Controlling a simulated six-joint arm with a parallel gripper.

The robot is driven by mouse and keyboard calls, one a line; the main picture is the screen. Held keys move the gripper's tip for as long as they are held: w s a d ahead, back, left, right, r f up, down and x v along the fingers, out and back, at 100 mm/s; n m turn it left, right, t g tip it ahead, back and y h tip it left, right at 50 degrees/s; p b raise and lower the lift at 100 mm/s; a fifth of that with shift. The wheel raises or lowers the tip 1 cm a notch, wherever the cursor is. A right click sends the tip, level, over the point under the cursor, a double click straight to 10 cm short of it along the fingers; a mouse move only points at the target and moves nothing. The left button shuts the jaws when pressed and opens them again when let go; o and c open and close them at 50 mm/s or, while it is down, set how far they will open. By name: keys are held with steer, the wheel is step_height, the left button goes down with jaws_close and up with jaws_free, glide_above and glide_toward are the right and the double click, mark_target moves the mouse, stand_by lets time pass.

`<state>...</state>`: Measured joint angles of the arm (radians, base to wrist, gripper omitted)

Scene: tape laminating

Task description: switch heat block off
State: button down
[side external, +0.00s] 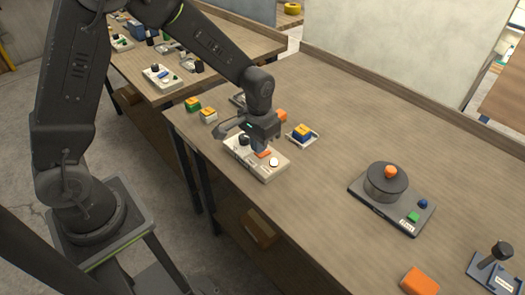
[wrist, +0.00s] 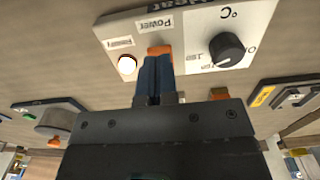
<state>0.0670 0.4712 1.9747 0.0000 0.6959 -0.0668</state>
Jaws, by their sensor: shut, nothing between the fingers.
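The heat block control box (side external: 257,158) is a pale panel near the table's left edge; its labelled face (wrist: 195,38) fills the top of the wrist view. It has an orange power switch (wrist: 160,51), a lit white round lamp (wrist: 127,66) and a black temperature knob (wrist: 227,49). My gripper (wrist: 155,60) is shut, with its blue fingertips at the orange switch and partly covering it. Whether the tips press on it or only hover I cannot tell. In the side view my gripper (side external: 260,145) points down over the box.
A blue and yellow block on a small tray (side external: 302,135) stands close to the right of the box. A dark device with a round pot (side external: 386,182) and an orange block (side external: 419,282) lie farther right. Small blocks (side external: 208,115) sit behind left. The table between is clear.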

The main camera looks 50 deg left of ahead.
steer(key=shift+f, duration=0.75)
stand_by(0.3)
steer(key=shift+r, duration=3.5)
steer(key=shift+s+r, duration=0.1)
steer(key=shift+r, duration=0.15)
steer(key=s+a+r+t, duration=0.1)
steer(key=s+r+t, duration=0.1)
steer(key=s+r, duration=0.5)
steer(key=s+a+r+t, duration=0.1)
steer(key=s+r+t, duration=0.2)
steer(key=s+r, duration=0.4)
steer(key=s, duration=0.4)
steer(key=shift+s+a+t, duration=0.3)
steer(key=shift+s, duration=0.1)
